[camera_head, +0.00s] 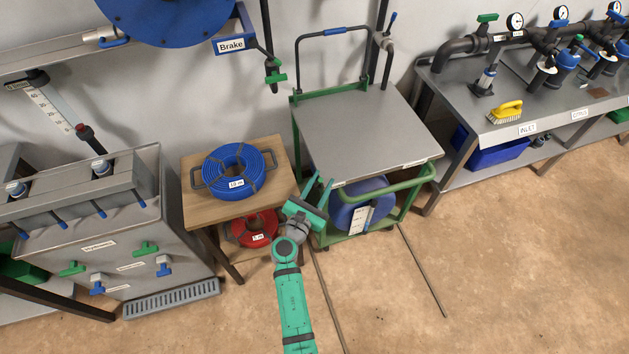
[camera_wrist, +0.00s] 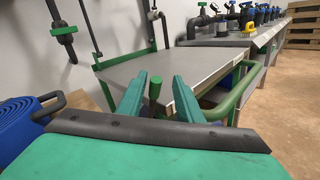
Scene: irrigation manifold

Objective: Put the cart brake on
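The cart (camera_head: 370,125) has a grey top and a green frame, and stands against the wall in the head view. Its top also shows in the wrist view (camera_wrist: 165,68). My gripper (camera_head: 321,181) is at the cart's near left corner. In the wrist view my gripper (camera_wrist: 159,82) is open, its two green fingers apart. A short upright green lever or post (camera_wrist: 155,91) shows between the fingers; I cannot tell whether they touch it. No label marks this lever as the cart brake.
A wooden table (camera_head: 200,206) with a blue hose coil (camera_head: 235,170) stands close left of my gripper. A green rail (camera_head: 400,181) runs along the cart's front. A "Brake" label (camera_head: 231,45) is on the hose reel bracket. Floor at right is free.

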